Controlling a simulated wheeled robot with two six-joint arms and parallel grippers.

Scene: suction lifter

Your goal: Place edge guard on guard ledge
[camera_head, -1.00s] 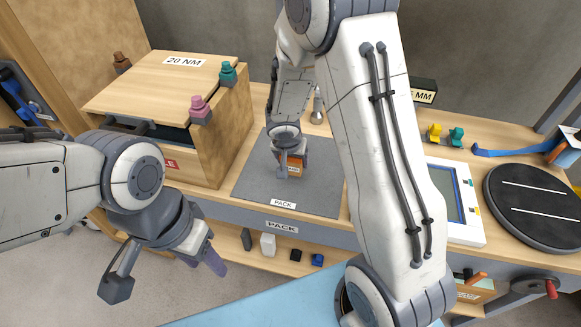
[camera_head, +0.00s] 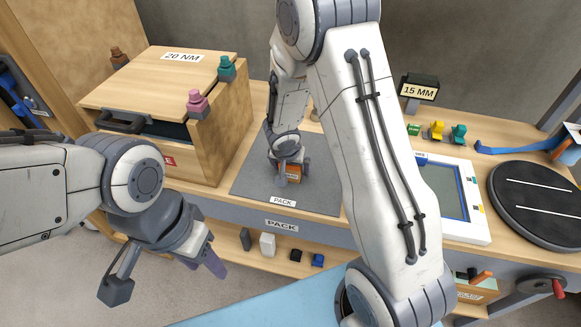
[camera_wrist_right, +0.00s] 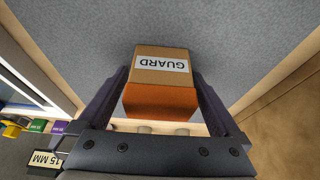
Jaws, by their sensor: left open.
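The edge guard (camera_head: 290,173) is a small brown and orange block over the grey PACK mat (camera_head: 325,199). In the right wrist view its GUARD label (camera_wrist_right: 162,63) appears upside down, with an orange face nearer the camera. My right gripper (camera_head: 290,165) points down with a finger on each side of the block and looks shut on it; the fingers flank it in the right wrist view (camera_wrist_right: 160,78). I cannot tell whether the block touches the mat. My left gripper (camera_head: 172,278) is open and empty at the lower left. I cannot make out a guard ledge.
A wooden box labelled 20 NM (camera_head: 165,85) with pink and teal knobs stands left of the mat. A tablet-like panel (camera_head: 452,195) and a black round turntable (camera_head: 540,203) are to the right. A 15 MM sign (camera_head: 419,91) stands behind. My right arm hides the bench centre.

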